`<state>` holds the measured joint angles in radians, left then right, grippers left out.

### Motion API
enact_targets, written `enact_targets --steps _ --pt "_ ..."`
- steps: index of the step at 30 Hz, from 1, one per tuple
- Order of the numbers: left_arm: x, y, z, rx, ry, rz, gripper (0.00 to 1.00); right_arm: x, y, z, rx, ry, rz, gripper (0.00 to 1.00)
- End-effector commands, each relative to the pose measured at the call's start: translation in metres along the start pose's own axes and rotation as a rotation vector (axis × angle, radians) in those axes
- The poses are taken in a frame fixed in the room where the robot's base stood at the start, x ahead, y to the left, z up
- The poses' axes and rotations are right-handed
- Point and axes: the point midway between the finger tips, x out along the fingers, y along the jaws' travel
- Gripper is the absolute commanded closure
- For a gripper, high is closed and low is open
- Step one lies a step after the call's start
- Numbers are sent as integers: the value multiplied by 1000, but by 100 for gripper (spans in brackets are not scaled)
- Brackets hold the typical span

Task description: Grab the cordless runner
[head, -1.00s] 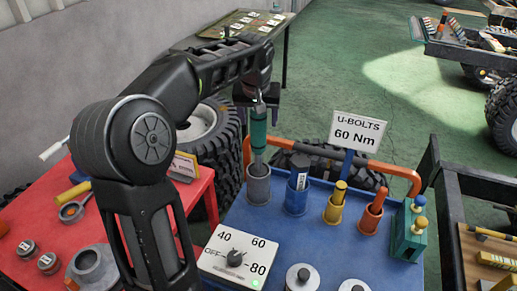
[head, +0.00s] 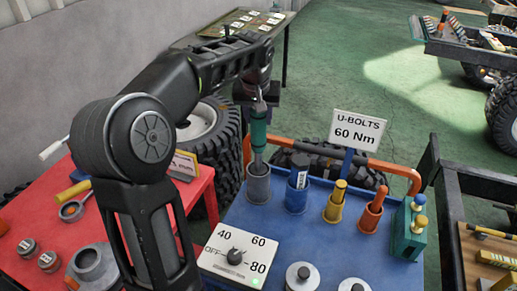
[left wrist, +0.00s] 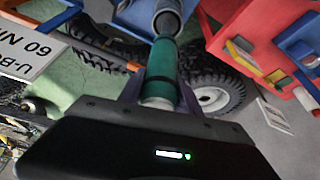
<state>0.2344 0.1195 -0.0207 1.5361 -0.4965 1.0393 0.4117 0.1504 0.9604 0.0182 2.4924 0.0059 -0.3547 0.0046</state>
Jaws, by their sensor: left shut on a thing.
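My left gripper (head: 258,95) is shut on the upper end of a green cylindrical tool (head: 258,128), which I take to be the cordless runner. The tool stands upright, its lower metal end in a grey cup (head: 257,185) on the blue bench top. In the left wrist view, the green body (left wrist: 160,72) runs from between the fingers to the cup (left wrist: 166,20). My right gripper is not in view.
Holders with a dark blue tool (head: 298,180), a yellow one (head: 338,192) and an orange one (head: 375,208) stand close to the right. A U-bolts 60 Nm sign (head: 356,131) and orange rail (head: 395,170) rise behind. A dial box (head: 215,245) is in front.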

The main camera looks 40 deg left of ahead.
Motion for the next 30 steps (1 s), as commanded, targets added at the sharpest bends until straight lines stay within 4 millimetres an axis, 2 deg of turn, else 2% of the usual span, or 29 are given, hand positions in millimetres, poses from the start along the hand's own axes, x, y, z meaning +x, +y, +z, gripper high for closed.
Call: enact_targets --steps 2,9,30 --pt "0 0 0 0 0 0 80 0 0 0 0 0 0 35" --pt "0 0 0 0 0 0 100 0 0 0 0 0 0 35" --pt "-2 0 -2 0 5 1 100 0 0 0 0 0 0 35"
